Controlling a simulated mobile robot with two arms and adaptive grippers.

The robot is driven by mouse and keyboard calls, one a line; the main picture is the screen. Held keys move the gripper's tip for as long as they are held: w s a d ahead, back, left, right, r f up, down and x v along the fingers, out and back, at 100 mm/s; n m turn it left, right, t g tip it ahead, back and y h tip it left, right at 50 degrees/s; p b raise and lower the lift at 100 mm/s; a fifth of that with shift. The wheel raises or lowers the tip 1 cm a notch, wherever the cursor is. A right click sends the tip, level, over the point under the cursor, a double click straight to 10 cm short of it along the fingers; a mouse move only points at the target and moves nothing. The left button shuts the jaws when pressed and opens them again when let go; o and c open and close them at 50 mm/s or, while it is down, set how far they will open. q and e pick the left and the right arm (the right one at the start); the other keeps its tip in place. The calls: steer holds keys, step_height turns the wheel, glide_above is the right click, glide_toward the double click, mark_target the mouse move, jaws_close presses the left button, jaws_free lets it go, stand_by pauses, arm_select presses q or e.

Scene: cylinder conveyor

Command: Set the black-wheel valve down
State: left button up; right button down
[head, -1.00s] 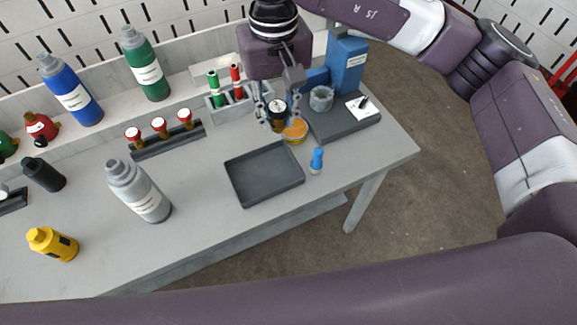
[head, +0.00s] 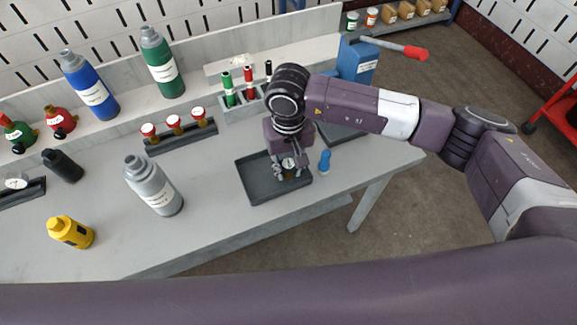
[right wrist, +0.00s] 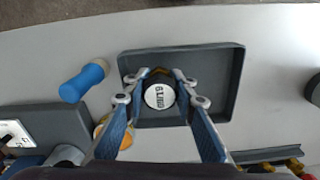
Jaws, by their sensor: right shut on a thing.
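My right gripper (head: 284,174) is shut on the black-wheel valve (head: 289,163), over the dark grey tray (head: 262,197). In the right wrist view the gripper (right wrist: 160,78) has its blue fingers on either side of the valve (right wrist: 159,96). The valve's round white label faces the camera, and a bit of brass-coloured body shows behind it. I cannot tell whether the valve touches the tray floor. My left gripper is not in view.
A blue-handled tool (head: 325,160) stands just right of the tray. A grey bottle (head: 154,186) stands to its left. Three red-wheel valves (head: 174,122) sit in a rack behind. The marker holder (head: 240,104) is behind the tray.

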steer(key=shift+f, duration=0.35)
steer(key=shift+f+b, duration=0.15)
steer(key=shift+b, duration=0.15)
steer(key=c, duration=1.6)
jaws_free()
